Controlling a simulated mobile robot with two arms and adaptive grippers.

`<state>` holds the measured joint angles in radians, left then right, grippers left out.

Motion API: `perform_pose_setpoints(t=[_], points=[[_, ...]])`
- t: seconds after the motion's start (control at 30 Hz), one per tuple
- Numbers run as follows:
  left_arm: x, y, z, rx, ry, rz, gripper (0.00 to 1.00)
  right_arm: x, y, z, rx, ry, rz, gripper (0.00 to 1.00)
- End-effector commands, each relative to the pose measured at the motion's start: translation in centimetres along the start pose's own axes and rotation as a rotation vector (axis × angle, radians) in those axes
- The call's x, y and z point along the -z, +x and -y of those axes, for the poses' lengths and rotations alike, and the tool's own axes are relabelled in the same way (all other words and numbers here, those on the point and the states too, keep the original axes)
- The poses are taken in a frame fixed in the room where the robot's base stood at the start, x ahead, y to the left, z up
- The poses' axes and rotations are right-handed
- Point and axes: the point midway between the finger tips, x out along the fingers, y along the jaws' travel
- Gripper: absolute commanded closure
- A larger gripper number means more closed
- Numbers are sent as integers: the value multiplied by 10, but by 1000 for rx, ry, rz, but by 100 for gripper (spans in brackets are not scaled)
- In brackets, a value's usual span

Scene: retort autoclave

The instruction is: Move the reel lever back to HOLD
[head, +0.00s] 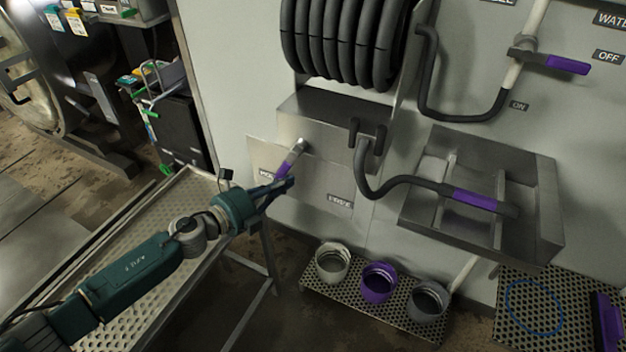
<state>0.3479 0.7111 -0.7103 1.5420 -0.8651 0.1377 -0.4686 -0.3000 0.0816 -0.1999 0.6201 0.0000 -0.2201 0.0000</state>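The reel lever (288,163) has a purple grip on a short metal stem, pivoting at a round hub on the metal panel (315,178) below the hose reel (345,42). The lever slants down and left from its hub, toward a partly covered label (266,176) that seems to read HOLD. A second label (340,201), apparently DRIVE, sits lower right, away from the lever. My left gripper (287,187), dark teal, is at the lever's lower end. It overlaps the lever tip, so I cannot tell whether the fingers touch or grip it. My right gripper is not in view.
A perforated metal table (95,232) lies under my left arm. A purple-gripped hose nozzle (480,201) rests in a wall tray (548,200) at right. Several cups stand on a low perforated shelf (390,325). A water valve lever (565,64) is upper right.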

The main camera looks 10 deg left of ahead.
Motion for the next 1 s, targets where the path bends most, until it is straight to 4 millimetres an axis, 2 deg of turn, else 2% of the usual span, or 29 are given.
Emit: perform_pose_setpoints(t=[0.33, 1.0], points=[[-9, -3, -3, 0, -1, 2, 100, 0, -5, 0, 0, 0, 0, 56], [-8, -2, -6, 1, -2, 1, 100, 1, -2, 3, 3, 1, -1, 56]])
